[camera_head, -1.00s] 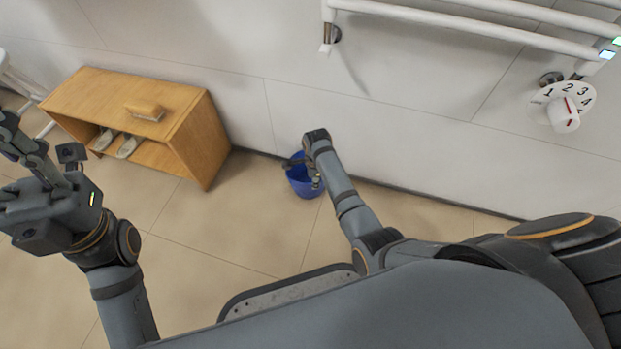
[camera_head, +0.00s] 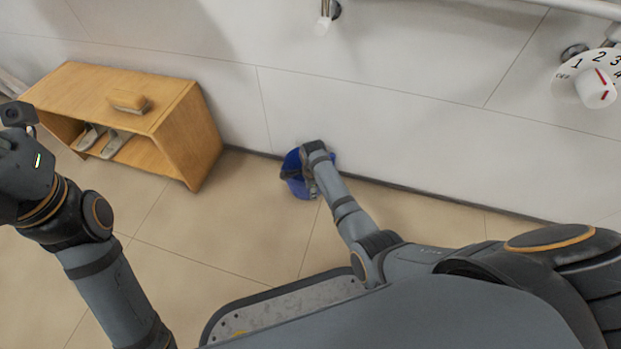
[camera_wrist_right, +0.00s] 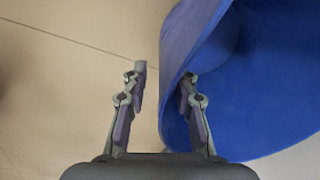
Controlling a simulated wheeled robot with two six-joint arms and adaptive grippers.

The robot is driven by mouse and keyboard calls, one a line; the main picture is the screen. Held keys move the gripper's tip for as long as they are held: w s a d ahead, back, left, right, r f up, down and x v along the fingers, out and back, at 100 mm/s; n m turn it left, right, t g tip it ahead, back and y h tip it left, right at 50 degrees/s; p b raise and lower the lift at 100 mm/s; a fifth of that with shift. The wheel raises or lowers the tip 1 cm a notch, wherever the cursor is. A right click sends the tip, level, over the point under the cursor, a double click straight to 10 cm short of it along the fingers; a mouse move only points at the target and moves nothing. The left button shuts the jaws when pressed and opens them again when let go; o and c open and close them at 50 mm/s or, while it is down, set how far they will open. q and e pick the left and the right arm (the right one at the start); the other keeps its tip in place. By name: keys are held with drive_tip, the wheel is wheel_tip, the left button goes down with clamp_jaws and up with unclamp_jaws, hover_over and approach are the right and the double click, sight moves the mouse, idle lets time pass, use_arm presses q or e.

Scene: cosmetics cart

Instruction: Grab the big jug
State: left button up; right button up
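The big jug is a blue open-topped container (camera_head: 294,187) on the floor by the wall in the head view. In the right wrist view the jug (camera_wrist_right: 240,100) fills the right side, with its opening showing. My right gripper (camera_wrist_right: 163,80) is open, with its fingers apart. The jug's near wall edge lies between the fingers: the right finger overlaps the blue opening, the left finger is outside it. I cannot tell whether either touches. In the head view my right gripper (camera_head: 300,172) hides part of the jug. My left wrist is at the left edge, its fingers outside the frame.
A wooden bench (camera_head: 175,130) stands left of the jug with a brush-like block (camera_head: 129,101) on top and slippers (camera_head: 103,140) inside. The white wall (camera_head: 420,100) is close behind the jug. The tiled floor (camera_head: 225,235) between the bench and my right arm is clear.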

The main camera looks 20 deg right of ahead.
clamp_jaws()
idle(0.3)
idle(0.4)
